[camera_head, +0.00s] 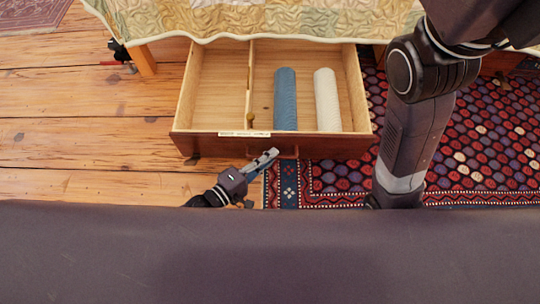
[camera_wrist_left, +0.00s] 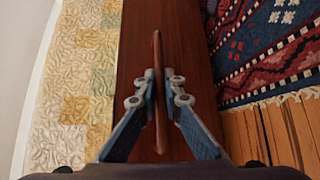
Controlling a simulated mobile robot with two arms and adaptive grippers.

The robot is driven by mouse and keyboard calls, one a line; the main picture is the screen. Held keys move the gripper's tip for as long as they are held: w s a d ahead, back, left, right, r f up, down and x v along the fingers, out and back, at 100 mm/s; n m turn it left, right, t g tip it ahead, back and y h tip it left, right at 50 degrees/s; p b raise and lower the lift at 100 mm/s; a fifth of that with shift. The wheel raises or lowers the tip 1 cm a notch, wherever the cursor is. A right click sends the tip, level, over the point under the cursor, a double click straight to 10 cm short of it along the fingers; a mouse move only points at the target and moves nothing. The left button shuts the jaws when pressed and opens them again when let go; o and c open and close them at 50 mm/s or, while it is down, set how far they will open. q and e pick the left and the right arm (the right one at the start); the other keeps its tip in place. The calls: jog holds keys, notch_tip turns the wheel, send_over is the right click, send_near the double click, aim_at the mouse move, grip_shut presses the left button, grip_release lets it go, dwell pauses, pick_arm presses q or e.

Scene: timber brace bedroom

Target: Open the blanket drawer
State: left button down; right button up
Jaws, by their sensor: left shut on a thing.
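The blanket drawer (camera_head: 190,105) is pulled out from under the bed in the head view, with its inside in plain sight. A thin divider (camera_head: 251,80) splits it. A blue roll (camera_head: 286,98) and a cream roll (camera_head: 327,98) lie in the right compartment; the left one looks empty. My left gripper (camera_head: 268,158) is at the drawer's dark red-brown front. In the left wrist view its fingers are shut on the long handle (camera_wrist_left: 157,60), one on each side. My right arm shows at the right of the head view, but its gripper is hidden.
The bed with a quilted cover (camera_head: 260,20) overhangs the drawer's back. A patterned rug (camera_head: 480,140) lies at the right, partly under the drawer. Bare wooden floor (camera_head: 80,120) is free at the left. A small dark object (camera_head: 120,54) is by the bed leg.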

pick_arm(q)
jog(key=shift+s+a, duration=0.1)
jog(key=shift+a, duration=0.05)
jog(key=shift+f, duration=0.1)
jog(key=c, duration=2)
grip_release()
jog(key=shift+c, duration=0.2)
